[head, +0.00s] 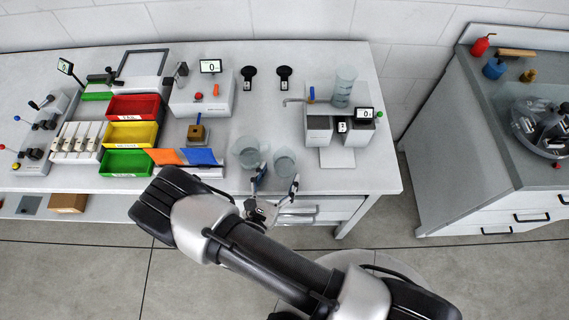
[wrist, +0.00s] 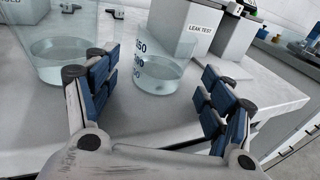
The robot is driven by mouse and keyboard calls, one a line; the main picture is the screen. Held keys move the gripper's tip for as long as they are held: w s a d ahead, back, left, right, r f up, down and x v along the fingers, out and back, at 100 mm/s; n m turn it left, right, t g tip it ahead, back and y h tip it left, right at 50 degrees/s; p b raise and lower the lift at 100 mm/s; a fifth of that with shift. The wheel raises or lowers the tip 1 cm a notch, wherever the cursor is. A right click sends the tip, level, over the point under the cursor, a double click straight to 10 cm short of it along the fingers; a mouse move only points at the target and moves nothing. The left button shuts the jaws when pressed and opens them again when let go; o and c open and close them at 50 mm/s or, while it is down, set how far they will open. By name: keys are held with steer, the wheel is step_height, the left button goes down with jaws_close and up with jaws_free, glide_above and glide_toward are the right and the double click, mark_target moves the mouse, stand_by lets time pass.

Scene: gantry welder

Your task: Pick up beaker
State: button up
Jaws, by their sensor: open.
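Two clear beakers stand upright near the front edge of the bench in the head view, a left one (head: 246,153) and a right one (head: 284,162). My gripper (head: 278,180) is open and empty at the bench's front edge, just in front of the right beaker. In the wrist view the right beaker (wrist: 163,72), with blue markings and some liquid, stands beyond the gap between my blue-padded fingers (wrist: 158,88). The left beaker (wrist: 58,45) is outside the left finger, close to it. A taller clear vessel (head: 344,86) stands farther back on the right.
The bench (head: 345,180) holds a leak test unit (head: 336,125) behind and right of the beakers. Red, yellow and green bins (head: 130,134) and an orange and blue piece (head: 185,156) are on the left. A grey side bench (head: 450,160) stands right, across a floor gap.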

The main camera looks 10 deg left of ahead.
mark_target(285, 164)
steer(key=shift+w+d+f, duration=0.1)
steer(key=shift+w+d, duration=0.1)
steer(key=shift+w, duration=1)
steer(key=shift+c, duration=0.6)
steer(key=c, duration=1.1)
